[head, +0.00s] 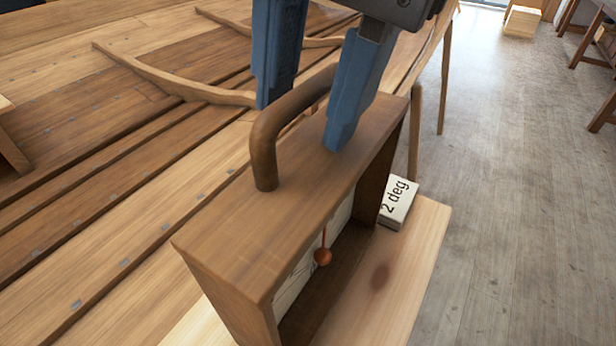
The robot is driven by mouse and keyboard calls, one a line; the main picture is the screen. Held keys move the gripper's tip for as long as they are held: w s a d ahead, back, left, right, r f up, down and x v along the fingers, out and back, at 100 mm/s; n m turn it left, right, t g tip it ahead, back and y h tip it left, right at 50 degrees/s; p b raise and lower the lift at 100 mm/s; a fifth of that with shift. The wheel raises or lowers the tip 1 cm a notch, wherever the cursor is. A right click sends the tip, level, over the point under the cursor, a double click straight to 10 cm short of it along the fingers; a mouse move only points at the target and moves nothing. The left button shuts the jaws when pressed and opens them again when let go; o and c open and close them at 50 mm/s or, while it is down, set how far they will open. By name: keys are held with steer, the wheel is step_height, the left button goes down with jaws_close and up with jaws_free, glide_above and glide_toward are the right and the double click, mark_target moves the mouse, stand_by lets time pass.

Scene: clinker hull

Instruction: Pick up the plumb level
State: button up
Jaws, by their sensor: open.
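A small red-brown bob (322,257) hangs on a red cord inside, before a pale card. My gripper (302,125) is open, with its two blue fingers pointing down on either side of the handle. The near finger reaches low beside the handle, close to the box top; I cannot tell whether it touches. The handle's far end is hidden behind that finger.
The level stands on a pale plank (415,262). A small white block marked "2 deg" (398,204) lies right beside it. The planked hull (90,200) with raised ribs fills the left.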

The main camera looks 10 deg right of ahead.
steer(key=shift+a+f, duration=0.1)
steer(key=shift+f, duration=0.15)
steer(key=shift+c, duration=0.4)
jaws_close()
stand_by(0.9)
